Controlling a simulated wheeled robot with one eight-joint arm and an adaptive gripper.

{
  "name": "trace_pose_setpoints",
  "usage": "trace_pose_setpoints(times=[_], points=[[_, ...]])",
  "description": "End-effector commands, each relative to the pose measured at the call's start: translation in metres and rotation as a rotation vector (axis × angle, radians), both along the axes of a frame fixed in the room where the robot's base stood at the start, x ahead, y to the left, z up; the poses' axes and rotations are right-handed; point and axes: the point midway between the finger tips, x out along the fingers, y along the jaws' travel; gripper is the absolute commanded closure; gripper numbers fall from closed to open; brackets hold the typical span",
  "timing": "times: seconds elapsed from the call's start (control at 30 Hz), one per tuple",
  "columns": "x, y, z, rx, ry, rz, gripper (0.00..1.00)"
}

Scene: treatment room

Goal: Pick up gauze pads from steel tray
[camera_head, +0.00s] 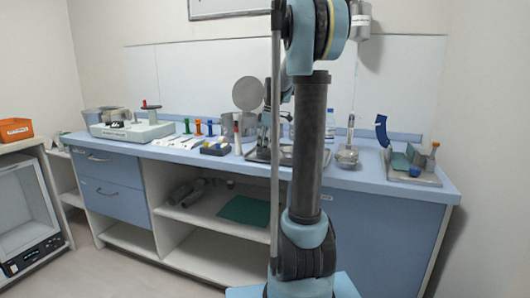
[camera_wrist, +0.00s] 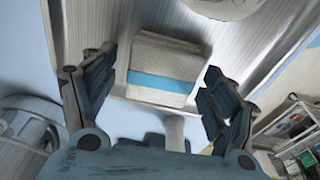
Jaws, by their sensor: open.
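The gauze pads (camera_wrist: 165,52) are a white, textured stack with a blue band, lying on the brushed steel tray (camera_wrist: 82,22) in the wrist view. My gripper (camera_wrist: 158,64) is open, with one dark finger to the left of the stack and one to the right. The stack appears between the fingers, and neither finger is clearly touching it. How high the fingers are above the tray is hard to tell. In the head view the steel tray (camera_head: 256,155) sits on the blue counter, partly hidden by my arm. The pads cannot be made out there.
A round metal dish (camera_wrist: 222,6) is at the top of the wrist view. On the counter, a white device (camera_head: 132,130) and small coloured items stand left of the tray.

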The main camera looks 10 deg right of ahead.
Motion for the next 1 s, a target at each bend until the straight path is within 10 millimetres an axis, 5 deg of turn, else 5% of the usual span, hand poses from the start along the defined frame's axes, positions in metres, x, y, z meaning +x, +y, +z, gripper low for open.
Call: trace_pose_setpoints(times=[0.3, 0.5, 1.0], points=[[0.0, 0.002, -0.006, 0.0, 0.0, 0.001, 0.22], [0.0, 0.002, -0.006, 0.0, 0.0, 0.001, 0.62], [0.0, 0.002, 0.006, 0.0, 0.0, 0.001, 0.62]])
